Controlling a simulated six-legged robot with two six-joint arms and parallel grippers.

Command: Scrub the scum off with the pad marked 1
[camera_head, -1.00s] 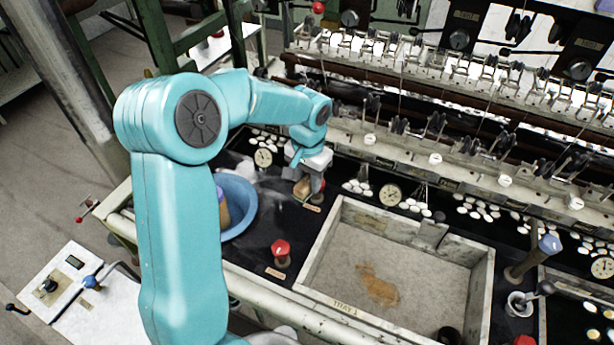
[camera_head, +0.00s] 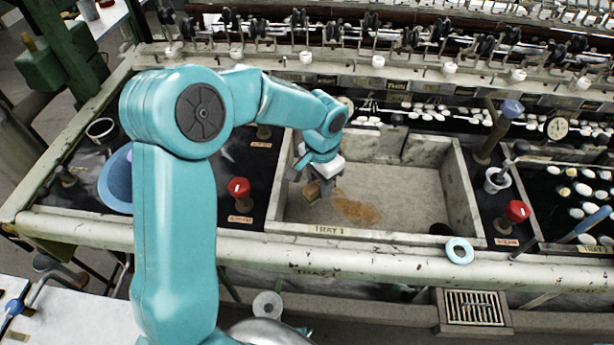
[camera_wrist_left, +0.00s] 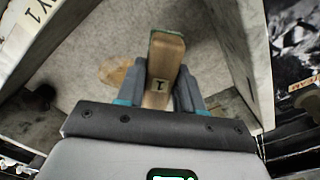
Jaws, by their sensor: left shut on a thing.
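The pad (camera_wrist_left: 164,62), a tan block with a green layer along its edge and a label reading 1, is held between the fingers of my left gripper (camera_wrist_left: 161,85). In the head view my left gripper (camera_head: 318,180) is shut on the pad (camera_head: 312,192), inside the left part of the tray labelled TRAY 1 (camera_head: 340,229). The brown scum patch (camera_head: 356,210) lies on the tray floor just right of the pad; it also shows in the wrist view (camera_wrist_left: 115,72), partly hidden by a finger. Whether the pad touches the floor I cannot tell. My right gripper is not in view.
A red knob (camera_head: 239,188) stands left of the tray and another red knob (camera_head: 517,211) to its right. A blue basin (camera_head: 117,180) is at the left. A blue-topped handle (camera_head: 511,110) rises right of the tray. The tray's right floor is mostly clear.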

